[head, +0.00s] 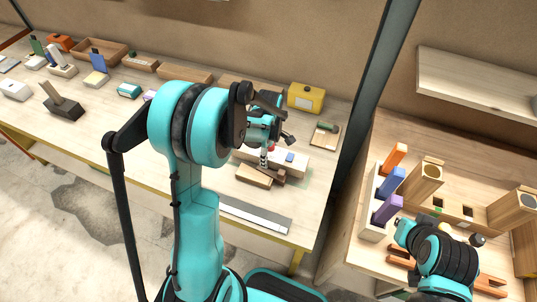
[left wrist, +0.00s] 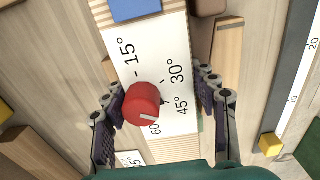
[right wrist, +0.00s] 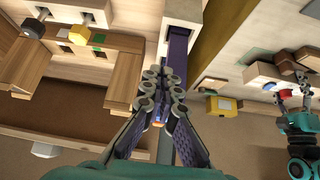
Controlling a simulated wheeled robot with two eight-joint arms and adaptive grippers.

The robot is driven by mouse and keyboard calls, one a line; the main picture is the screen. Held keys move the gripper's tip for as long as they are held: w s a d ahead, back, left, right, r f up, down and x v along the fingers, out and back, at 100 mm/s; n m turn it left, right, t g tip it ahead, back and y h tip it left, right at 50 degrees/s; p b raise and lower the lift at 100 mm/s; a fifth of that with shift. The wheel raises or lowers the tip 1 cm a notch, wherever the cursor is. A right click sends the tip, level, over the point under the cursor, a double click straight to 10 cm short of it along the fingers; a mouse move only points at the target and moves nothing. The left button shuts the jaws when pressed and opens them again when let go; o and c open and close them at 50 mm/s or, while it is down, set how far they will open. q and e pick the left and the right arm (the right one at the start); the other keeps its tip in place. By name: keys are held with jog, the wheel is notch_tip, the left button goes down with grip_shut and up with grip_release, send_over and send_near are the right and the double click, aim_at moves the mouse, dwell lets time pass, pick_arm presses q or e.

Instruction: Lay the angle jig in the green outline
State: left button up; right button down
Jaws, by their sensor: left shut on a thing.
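The angle jig (left wrist: 165,60) is a long wooden block with a white face marked with angles, a red knob (left wrist: 142,103) and a blue piece (left wrist: 135,8). It lies low over the left table in the head view (head: 297,168). My left gripper (left wrist: 160,95) straddles it near the knob, a finger at each long side, shut on it. A sliver of green (left wrist: 201,125) shows by the jig's edge; I cannot tell if it is the green outline, most of which is hidden. My right gripper (right wrist: 161,80) has its fingertips together, close to a purple block (right wrist: 178,45).
Brown wooden blocks (head: 254,176) lie just in front of the jig. A long ruler (head: 250,214) lies along the table's front edge. A yellow box (head: 306,98) stands behind. The purple block stands in a white holder (head: 371,222) on the right table. A dark post (head: 375,85) rises between tables.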

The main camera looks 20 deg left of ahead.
pick_arm(q)
jog(key=shift+s+d+f, duration=0.1)
jog(key=shift+s+f, duration=0.1)
jog(key=shift+f, duration=0.25)
jog(key=shift+c, duration=0.4)
jog(key=o, duration=1.8)
jog(key=shift+w, duration=0.1)
jog(key=shift+w+f, duration=0.1)
jog(key=shift+f, duration=0.05)
jog(key=shift+r, duration=0.2)
